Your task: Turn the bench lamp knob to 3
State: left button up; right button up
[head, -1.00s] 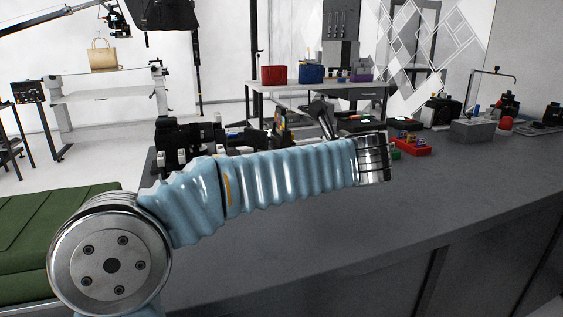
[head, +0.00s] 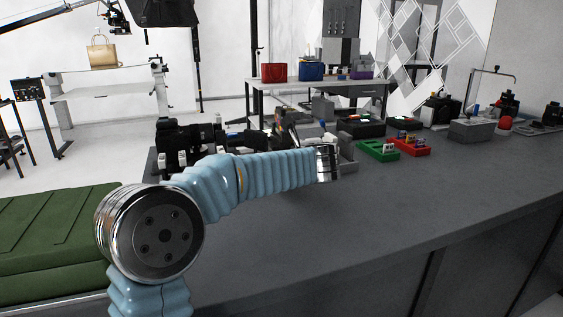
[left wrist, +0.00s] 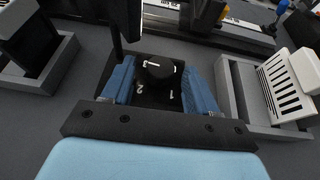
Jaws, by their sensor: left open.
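In the left wrist view a black round knob (left wrist: 160,70) with a short white pointer line stands on a dark panel (left wrist: 152,99). The line lies across the picture toward the left side of the knob's top. In the head view my left arm reaches over the bench and hides the knob. My right gripper is not in view.
A white slotted block (left wrist: 291,87) in a grey tray stands right of the fingers. A grey holder (left wrist: 38,62) stands left. Green (head: 378,151) and red (head: 410,147) trays lie right of my wrist in the head view. The bench front (head: 380,215) is clear.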

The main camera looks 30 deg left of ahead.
pick_arm(q)
jog(key=c, duration=1)
jog(key=shift+s+a+m+t+h+b, duration=0.15)
jog(key=shift+m+t+h+b, duration=0.45)
jog(key=shift+m+t+b, duration=0.1)
jog(key=shift+c, duration=0.2)
jog(key=shift+s+a+m+t+h, duration=0.15)
jog(key=shift+m+t+h, duration=0.45)
jog(key=shift+m, duration=0.1)
jog(key=m+h, duration=0.1)
jog(key=m+t+h, duration=0.1)
jog(key=m+p, duration=0.1)
jog(key=shift+s+a+r+t+h, duration=0.1)
jog(key=shift+a+r+t+h, duration=0.05)
jog(key=shift+a+t+h, duration=0.2)
jog(key=shift+m+t+h, duration=0.25)
jog(key=shift+m+h, duration=0.55)
jog(key=shift+h, duration=0.35)
jog(key=o, duration=1)
jog(key=shift+o, duration=0.2)
jog(key=v, duration=1.3)
jog(key=shift+s, duration=0.45)
